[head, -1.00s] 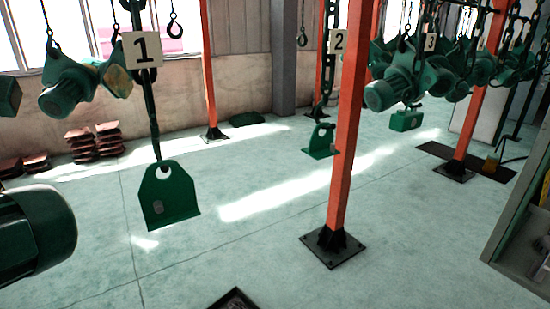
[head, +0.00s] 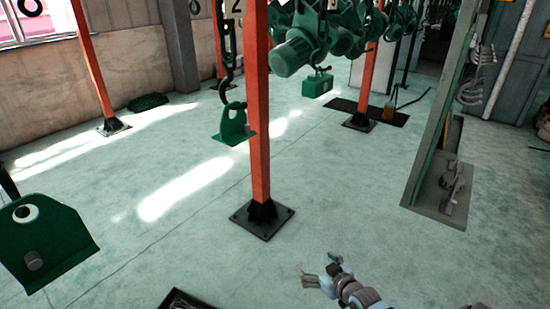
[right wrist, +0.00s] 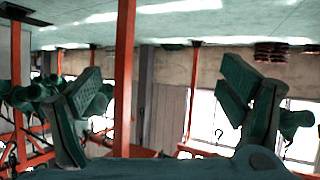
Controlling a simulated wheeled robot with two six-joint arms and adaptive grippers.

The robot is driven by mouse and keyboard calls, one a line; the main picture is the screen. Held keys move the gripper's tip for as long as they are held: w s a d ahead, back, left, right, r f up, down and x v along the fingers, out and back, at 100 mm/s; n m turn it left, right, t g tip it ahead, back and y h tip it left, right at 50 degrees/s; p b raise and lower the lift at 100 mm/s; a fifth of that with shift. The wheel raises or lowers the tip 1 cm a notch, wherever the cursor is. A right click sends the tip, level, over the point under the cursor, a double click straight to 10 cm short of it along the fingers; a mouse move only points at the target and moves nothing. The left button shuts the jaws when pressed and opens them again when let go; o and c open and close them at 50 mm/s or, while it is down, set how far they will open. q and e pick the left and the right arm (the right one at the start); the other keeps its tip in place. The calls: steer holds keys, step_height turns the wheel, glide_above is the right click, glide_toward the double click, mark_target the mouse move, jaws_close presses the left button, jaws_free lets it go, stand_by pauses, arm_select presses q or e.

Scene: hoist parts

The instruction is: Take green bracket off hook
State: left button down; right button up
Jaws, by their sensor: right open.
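A green bracket (head: 40,245) with a round hole and a grey stud hangs at the left edge of the head view, close to me; its hook is mostly outside the picture. A second green bracket (head: 236,124) hangs from a dark hook (head: 226,80) farther off, just left of an orange post. My right gripper (head: 318,280) is at the bottom of the head view, well apart from both brackets. In the right wrist view its two fingers (right wrist: 162,80) are spread wide with nothing between them. My left gripper is out of view.
An orange post (head: 258,120) on a dark base plate (head: 262,216) stands between my right gripper and the second bracket. Green hoists (head: 300,50) hang overhead. A grey frame (head: 440,195) stands at the right. The floor in the middle is mostly clear.

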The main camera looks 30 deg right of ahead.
steer(key=w+a+r+n+t+y, duration=0.15)
steer(key=w+r, duration=0.25)
steer(key=r, duration=0.4)
steer(key=w+r+m+t, duration=0.1)
steer(key=w+r+t, duration=0.2)
steer(key=r, duration=0.6)
steer(key=n+t+y, duration=0.3)
steer(key=n+y, duration=0.1)
steer(key=y, duration=0.3)
glide_toward(235, 129)
steer(key=x, duration=0.9)
steer(key=shift+w+b, duration=0.1)
steer(key=shift+b, duration=0.3)
steer(key=c, duration=1.7)
